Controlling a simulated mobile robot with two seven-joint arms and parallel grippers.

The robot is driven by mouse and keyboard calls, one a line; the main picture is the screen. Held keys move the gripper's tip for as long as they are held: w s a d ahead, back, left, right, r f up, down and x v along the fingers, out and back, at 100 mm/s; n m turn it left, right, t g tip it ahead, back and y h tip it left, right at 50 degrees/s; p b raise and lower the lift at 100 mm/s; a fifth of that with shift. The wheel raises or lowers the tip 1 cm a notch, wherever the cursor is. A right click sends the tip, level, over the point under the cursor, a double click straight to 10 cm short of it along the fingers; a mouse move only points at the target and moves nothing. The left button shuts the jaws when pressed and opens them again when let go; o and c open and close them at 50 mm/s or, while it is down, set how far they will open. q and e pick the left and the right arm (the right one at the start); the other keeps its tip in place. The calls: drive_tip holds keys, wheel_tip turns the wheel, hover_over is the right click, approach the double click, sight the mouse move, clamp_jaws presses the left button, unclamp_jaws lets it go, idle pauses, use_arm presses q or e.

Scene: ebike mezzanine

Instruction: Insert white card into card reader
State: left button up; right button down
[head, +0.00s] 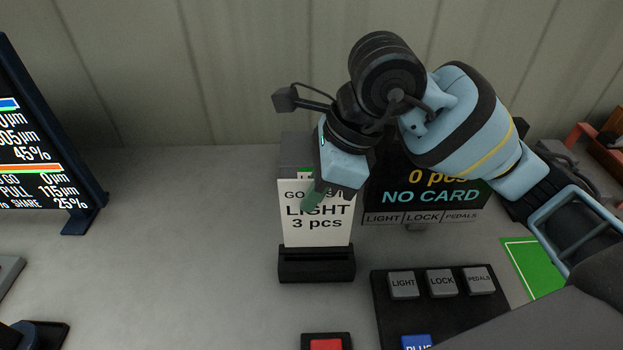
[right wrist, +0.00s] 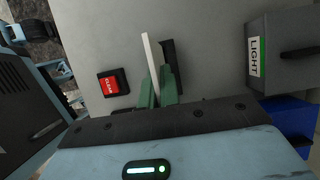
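The white card (head: 317,213), printed "LIGHT 3 pcs", stands upright in the head view. My right gripper (head: 314,196) is shut on its upper part with green fingertips. The black card reader (head: 316,265) is on the table directly below the card. The card's lower edge meets the reader's top edge in the head view; I cannot tell whether it is in the slot. In the right wrist view the card (right wrist: 152,54) shows edge-on between the fingers (right wrist: 158,92), beside the dark reader (right wrist: 168,58). My left gripper is not in view.
A display (head: 432,190) reading "0 pcs NO CARD" stands behind at the right. A button panel (head: 388,310) and green mat (head: 533,268) lie at right. A red button (head: 326,345) is in front. A grey box (head: 296,150) stands behind the card.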

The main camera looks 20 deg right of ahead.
sight(313, 246)
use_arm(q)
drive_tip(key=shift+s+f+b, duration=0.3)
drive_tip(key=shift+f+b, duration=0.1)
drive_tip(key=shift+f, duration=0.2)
use_arm(e)
wheel_tip(313, 246, down, 2)
drive_tip(key=shift+f, duration=0.25)
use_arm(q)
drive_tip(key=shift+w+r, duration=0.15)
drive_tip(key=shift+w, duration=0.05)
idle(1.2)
